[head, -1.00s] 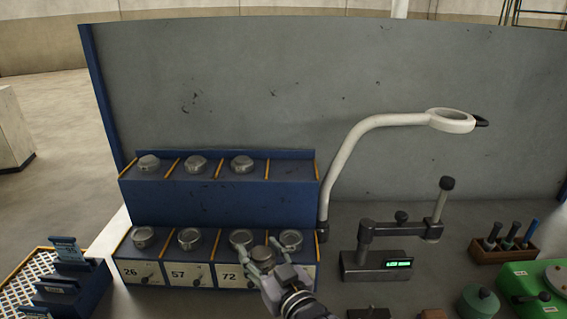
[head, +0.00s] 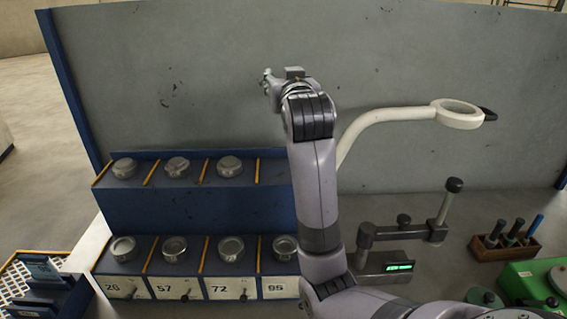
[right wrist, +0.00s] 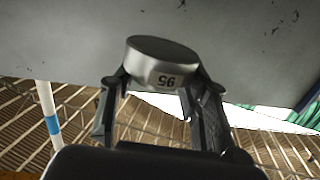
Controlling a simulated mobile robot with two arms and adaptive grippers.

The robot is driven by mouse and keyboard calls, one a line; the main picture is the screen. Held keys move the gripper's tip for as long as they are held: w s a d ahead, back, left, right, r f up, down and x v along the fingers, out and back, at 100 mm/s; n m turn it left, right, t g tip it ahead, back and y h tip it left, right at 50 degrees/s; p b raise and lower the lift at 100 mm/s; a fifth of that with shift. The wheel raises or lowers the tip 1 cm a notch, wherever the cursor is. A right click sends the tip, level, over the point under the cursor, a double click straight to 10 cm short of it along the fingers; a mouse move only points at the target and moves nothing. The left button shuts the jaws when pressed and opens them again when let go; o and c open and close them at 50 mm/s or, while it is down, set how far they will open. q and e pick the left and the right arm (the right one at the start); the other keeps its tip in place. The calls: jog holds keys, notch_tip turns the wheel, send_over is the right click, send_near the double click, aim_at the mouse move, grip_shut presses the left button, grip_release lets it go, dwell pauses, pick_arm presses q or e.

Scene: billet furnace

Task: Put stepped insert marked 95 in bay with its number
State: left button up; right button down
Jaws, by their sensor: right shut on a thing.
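My right gripper (head: 270,84) is raised high in front of the grey back panel, above the rack. In the right wrist view its fingers (right wrist: 160,108) are shut on the stepped insert marked 95 (right wrist: 150,58), a round grey metal piece whose number reads upside down. In the head view I cannot make the insert out. The 95 label (head: 277,287) is at the right, partly behind my arm. My left gripper is out of view.
The upper row holds three metal pieces (head: 176,166); its rightmost bay (head: 273,170) looks empty where my arm leaves it visible. A white lamp arm (head: 390,118) and a gauge stand with green display (head: 400,266) stand right of the rack. A wooden tool holder (head: 505,247) is farther right.

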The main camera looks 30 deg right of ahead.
aim_at(285, 172)
notch_tip(285, 172, down, 19)
jog(key=shift+s+a+f+p, duration=0.1)
jog(key=shift+p, duration=0.9)
jog(key=c, duration=0.7)
grip_release()
jog(key=shift+f, duration=0.1)
jog(key=shift+s+a, duration=0.25)
jog(key=shift+s, duration=0.25)
jog(key=b+v, duration=0.3)
jog(key=v, duration=0.8)
